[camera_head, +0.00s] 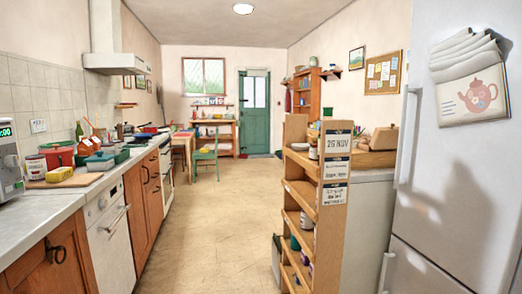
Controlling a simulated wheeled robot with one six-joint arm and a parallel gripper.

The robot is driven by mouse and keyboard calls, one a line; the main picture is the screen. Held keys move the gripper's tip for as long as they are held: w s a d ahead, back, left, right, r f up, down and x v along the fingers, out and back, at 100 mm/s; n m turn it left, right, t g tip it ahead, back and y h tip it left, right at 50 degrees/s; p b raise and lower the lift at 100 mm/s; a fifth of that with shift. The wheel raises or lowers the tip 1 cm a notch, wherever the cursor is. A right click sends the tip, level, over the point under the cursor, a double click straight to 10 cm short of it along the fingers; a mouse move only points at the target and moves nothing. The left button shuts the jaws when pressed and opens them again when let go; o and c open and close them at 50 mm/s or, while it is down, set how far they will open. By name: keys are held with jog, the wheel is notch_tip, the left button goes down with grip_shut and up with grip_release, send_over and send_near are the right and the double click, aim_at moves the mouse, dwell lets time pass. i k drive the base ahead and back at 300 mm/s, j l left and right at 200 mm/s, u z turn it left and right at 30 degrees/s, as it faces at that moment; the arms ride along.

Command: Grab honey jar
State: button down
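I cannot pick out a honey jar for certain. A white jar or tin with a red top (36,167) stands on the left counter, beside a red container (58,157); its label is too small to read. Another small jar (313,149) sits on the upper part of the wooden shelf unit (334,215), partly hidden by the unit's end panel. Several small items stand on its lower shelves, mostly hidden. My gripper is not in view.
The left counter (60,196) holds a microwave (9,160), a cutting board and several containers. A dishwasher (112,230) sits below. A fridge (455,170) fills the right side. The floor (205,230) is clear down the middle to a green chair (206,156) and green door (254,115).

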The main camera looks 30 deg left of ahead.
aim_at(314, 145)
jog(key=u, duration=0.75)
jog(key=i+j, duration=0.2)
jog(key=i, duration=0.15)
